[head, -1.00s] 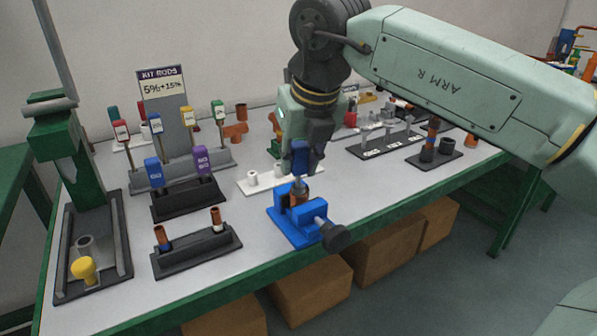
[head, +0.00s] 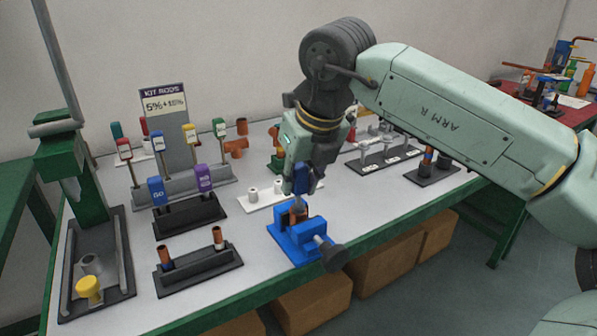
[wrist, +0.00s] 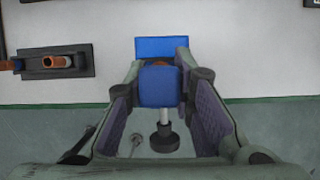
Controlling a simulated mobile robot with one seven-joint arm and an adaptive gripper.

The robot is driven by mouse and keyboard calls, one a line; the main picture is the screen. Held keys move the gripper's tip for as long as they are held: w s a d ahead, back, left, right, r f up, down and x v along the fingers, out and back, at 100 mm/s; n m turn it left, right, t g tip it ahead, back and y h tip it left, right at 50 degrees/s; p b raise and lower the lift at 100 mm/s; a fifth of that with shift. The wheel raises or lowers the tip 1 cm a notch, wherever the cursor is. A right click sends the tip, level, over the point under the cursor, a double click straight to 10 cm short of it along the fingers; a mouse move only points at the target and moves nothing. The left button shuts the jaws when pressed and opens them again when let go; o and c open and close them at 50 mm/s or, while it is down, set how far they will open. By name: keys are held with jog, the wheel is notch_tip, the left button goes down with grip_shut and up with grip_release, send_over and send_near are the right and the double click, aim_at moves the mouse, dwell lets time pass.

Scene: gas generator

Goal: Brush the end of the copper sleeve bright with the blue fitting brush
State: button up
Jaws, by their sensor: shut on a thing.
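My gripper (head: 302,182) is shut on the blue fitting brush (head: 300,178), just above the blue vise (head: 285,243). The brush's blue handle (wrist: 160,86) also shows between my two fingers in the wrist view. The copper sleeve (head: 298,214) stands upright in the vise, directly below the brush. The brush's working end meets the sleeve's top or is just over it; I cannot tell how far in it is. In the wrist view the handle hides most of the sleeve, and the vise (wrist: 161,46) shows behind it.
Left of the vise, a dark rack (head: 200,268) holds two copper pieces. Behind it stands a holder (head: 188,216) with a blue and a purple brush. A white tray (head: 252,205) with white fittings is close behind the vise. The vise's black knob (head: 334,257) overhangs the table's front edge.

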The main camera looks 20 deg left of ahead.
dwell(0.4)
jog(key=shift+r+p, duration=1.8)
jog(key=shift+r, duration=0.75)
